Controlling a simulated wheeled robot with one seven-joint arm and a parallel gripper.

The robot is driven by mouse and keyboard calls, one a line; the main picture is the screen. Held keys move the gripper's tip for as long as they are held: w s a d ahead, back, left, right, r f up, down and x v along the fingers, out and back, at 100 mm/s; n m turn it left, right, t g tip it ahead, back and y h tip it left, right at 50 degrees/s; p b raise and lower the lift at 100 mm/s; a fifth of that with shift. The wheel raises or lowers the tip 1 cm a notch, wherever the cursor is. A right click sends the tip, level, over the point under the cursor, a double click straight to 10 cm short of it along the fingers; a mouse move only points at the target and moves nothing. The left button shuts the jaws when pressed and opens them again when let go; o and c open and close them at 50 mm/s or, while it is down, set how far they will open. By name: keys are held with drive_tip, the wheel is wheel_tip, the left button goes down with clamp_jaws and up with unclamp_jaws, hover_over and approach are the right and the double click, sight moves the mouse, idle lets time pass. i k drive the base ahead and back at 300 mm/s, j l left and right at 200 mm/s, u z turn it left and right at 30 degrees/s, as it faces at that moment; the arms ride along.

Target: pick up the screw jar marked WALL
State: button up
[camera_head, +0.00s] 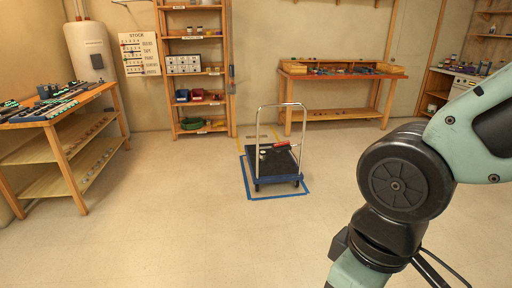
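I cannot make out a screw jar marked WALL; no label on any jar is readable at this distance. Small jar-like items (199,31) stand on an upper shelf of the wooden rack at the back. Others stand on the right-hand counter (484,69) and on the wall shelf at the far right (492,31). Part of my arm fills the right side of the view. My gripper is out of view, so its state does not show.
A blue trolley (273,181) with a metal handle stands mid-floor inside blue tape. A workbench (45,122) is at left, another bench (338,112) at the back, and a white water tank (91,52) in the left corner. The near floor is clear.

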sight(262, 155)
drive_tip(key=i+j, duration=0.2)
drive_tip(key=i, duration=1.15)
drive_tip(key=i+j, duration=0.2)
drive_tip(key=i, duration=1.2)
drive_tip(key=i+j+u, duration=0.1)
drive_tip(key=i, duration=1.25)
drive_tip(key=j, duration=0.1)
